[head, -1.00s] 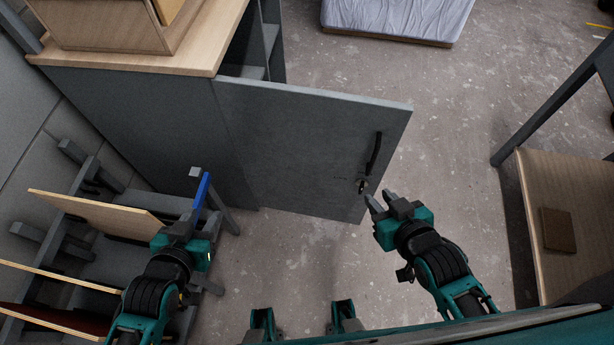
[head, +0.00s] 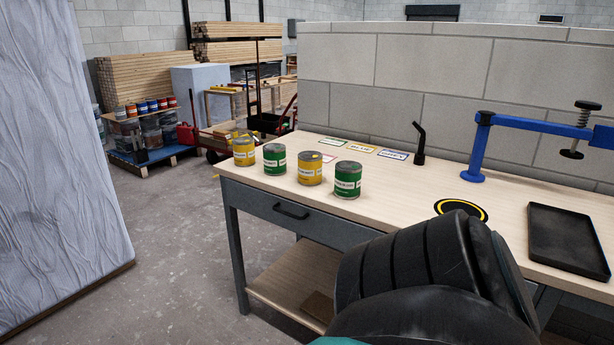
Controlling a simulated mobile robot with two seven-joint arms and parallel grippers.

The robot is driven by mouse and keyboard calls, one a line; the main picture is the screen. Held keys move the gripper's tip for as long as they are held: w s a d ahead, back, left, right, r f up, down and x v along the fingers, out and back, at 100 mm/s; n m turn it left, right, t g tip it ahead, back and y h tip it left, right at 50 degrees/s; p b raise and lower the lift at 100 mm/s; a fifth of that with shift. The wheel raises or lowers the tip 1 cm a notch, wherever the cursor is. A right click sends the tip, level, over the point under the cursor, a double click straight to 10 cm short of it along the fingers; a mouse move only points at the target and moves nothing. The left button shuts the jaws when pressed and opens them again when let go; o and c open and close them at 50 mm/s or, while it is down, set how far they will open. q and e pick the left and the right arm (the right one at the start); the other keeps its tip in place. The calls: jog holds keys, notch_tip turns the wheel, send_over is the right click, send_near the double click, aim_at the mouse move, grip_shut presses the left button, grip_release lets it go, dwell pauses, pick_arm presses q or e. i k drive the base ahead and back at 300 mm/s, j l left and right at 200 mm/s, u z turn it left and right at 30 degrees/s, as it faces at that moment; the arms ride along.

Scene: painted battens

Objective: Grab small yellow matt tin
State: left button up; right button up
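Two yellow tins stand upright on the workbench: a left yellow tin (head: 244,152) at the row's left end and a right yellow tin (head: 310,168) between two green tins. The left green tin (head: 274,159) stands between the yellow ones, and the right green tin (head: 347,180) ends the row. All carry pale labels too small to read, so I cannot tell which yellow tin is matt. The yellow tins look close in size. Neither gripper is in view; a black ribbed part of my own arm fills the lower middle, covering part of the bench front.
The workbench (head: 400,185) bears small cards (head: 362,148), a black upright tool (head: 419,145), a blue clamp (head: 478,150), a black-and-yellow disc (head: 461,210) and a black tray (head: 570,242). A grey-wrapped slab (head: 60,160) stands left. Bare floor (head: 180,240) lies between. Coloured tins (head: 150,106) stand far back.

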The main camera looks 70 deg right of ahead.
aim_at(310, 163)
jog(key=z, duration=2.25)
jog(key=u, duration=0.5)
jog(key=i+l+u, duration=0.15)
jog(key=u, duration=0.2)
jog(key=i+l+u, duration=0.1)
jog(key=u, duration=0.25)
jog(key=l, duration=0.1)
